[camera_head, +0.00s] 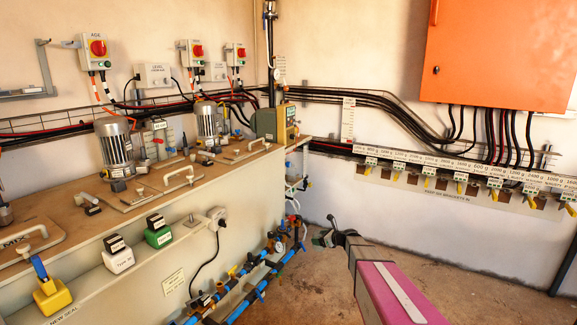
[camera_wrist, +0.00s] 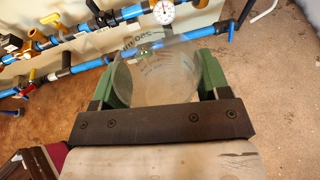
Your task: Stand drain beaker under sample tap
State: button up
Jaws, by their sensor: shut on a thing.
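My gripper (camera_wrist: 165,82) has green fingers on both sides of a clear beaker (camera_wrist: 160,70) and is shut on it. The beaker has dark lettering on its wall, and the blue pipes show through it. In the head view my gripper (camera_head: 328,238) is small, at the end of my purple arm, just right of the pipes below the bench end. The beaker cannot be made out there. Several taps sit on the blue pipes (camera_head: 262,265); I cannot tell which is the sample tap. The beaker is held in front of the pipes, above the floor.
A round gauge (camera_wrist: 163,12) sits on the pipes in the wrist view. The long bench (camera_head: 150,190) carries motors and lidded hatches on the left. An orange cabinet (camera_head: 500,50) and a row of labelled hooks (camera_head: 460,180) are on the right wall. Brown floor (camera_head: 310,290) is mostly clear.

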jog(key=s+d+r, duration=0.1)
jog(key=s+r, duration=1.2)
jog(key=s+d+r, duration=0.2)
jog(key=s+r, duration=1.1)
jog(key=r, duration=0.1)
jog(key=shift+s+d+r+n+y, duration=0.2)
jog(key=shift+s+d+n+y, duration=0.05)
jog(key=shift+d+n+y, duration=0.05)
jog(key=shift+g, duration=0.4)
